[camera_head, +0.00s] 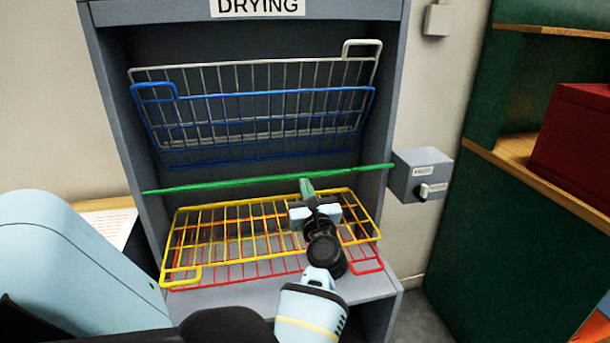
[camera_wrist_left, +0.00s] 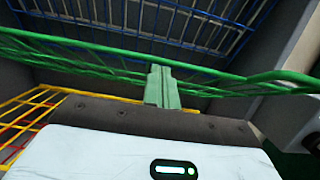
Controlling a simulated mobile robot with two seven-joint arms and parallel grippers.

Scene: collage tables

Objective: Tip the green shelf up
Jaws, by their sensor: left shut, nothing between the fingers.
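The green shelf (camera_head: 230,183) is a wire rack in the drying cabinet, seen almost edge-on as a thin line in the head view. It lies between the raised blue shelf and the lower yellow shelf, and looks partly tilted. In the left wrist view the green shelf (camera_wrist_left: 85,58) spans the picture. My left gripper (camera_head: 306,187) is shut and empty, with its greenish fingertips at the green shelf, right of its middle. In the wrist view the fingertips (camera_wrist_left: 160,80) overlap the green bars; I cannot tell whether they touch. My right gripper is not in view.
The blue shelf (camera_head: 255,95) and grey shelf (camera_head: 225,73) stand tipped up behind. The yellow shelf (camera_head: 190,223) and red shelf (camera_head: 235,272) lie lower, beneath my gripper. The cabinet's side walls (camera_head: 120,110) bound the space. A grey switch box (camera_head: 415,165) is on the right.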

